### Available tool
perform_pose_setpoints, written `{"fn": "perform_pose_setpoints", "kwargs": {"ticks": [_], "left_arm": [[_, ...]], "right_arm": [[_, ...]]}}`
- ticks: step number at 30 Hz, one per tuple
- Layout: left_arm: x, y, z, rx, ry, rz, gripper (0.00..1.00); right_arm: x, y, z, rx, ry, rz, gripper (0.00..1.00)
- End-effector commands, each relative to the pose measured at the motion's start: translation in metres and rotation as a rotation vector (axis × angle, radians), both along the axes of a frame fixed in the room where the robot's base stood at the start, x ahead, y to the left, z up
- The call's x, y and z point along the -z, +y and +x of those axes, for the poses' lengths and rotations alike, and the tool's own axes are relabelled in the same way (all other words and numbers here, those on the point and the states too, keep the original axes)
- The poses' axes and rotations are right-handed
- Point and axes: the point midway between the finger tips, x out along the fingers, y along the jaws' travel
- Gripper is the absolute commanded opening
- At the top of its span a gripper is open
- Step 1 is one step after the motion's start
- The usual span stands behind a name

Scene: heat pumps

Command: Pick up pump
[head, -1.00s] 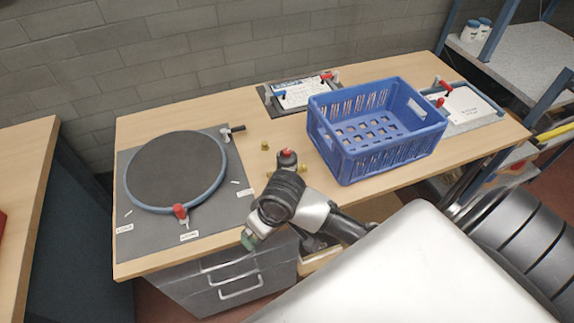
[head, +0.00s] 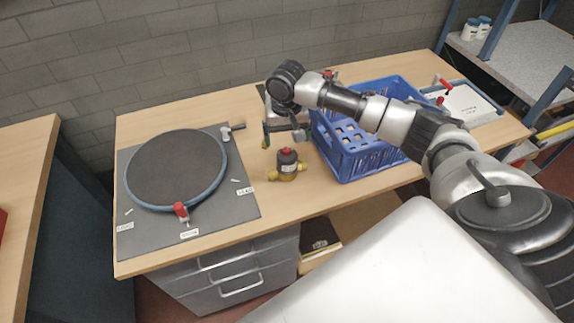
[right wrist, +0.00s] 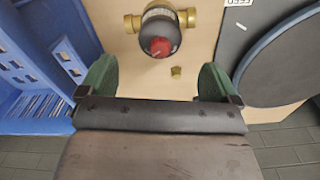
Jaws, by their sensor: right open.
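The pump (head: 287,163) is a dark round body with a red cap and brass fittings on both sides. It stands upright on the wooden workbench, between the round turntable and the blue crate. It also shows at the top of the right wrist view (right wrist: 160,32). My right gripper (head: 283,137) hangs just behind the pump in the head view, fingers downward. In the right wrist view, its two green fingers (right wrist: 157,82) are wide apart with nothing between them in their grip; the pump is beyond the tips. My left gripper is not in view.
A blue crate (head: 376,162) stands right of the pump, under my right arm. A round turntable (head: 177,168) on a grey mat lies to the left. A small brass piece (right wrist: 176,71) lies near the pump. A tray with a white plate (head: 468,104) is at the right.

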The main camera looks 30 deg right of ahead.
Motion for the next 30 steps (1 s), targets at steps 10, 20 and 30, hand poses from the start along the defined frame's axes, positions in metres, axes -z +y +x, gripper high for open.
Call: {"fn": "perform_pose_setpoints", "kwargs": {"ticks": [10,20,30], "left_arm": [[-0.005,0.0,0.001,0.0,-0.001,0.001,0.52],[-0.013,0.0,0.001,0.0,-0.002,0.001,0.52],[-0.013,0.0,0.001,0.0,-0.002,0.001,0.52]], "right_arm": [[0.038,0.001,-0.001,-0.003,0.001,0.0,0.92],[0.082,0.001,-0.003,-0.004,0.0,-0.001,0.92],[0.085,0.001,-0.003,-0.005,-0.002,-0.001,0.83]]}}
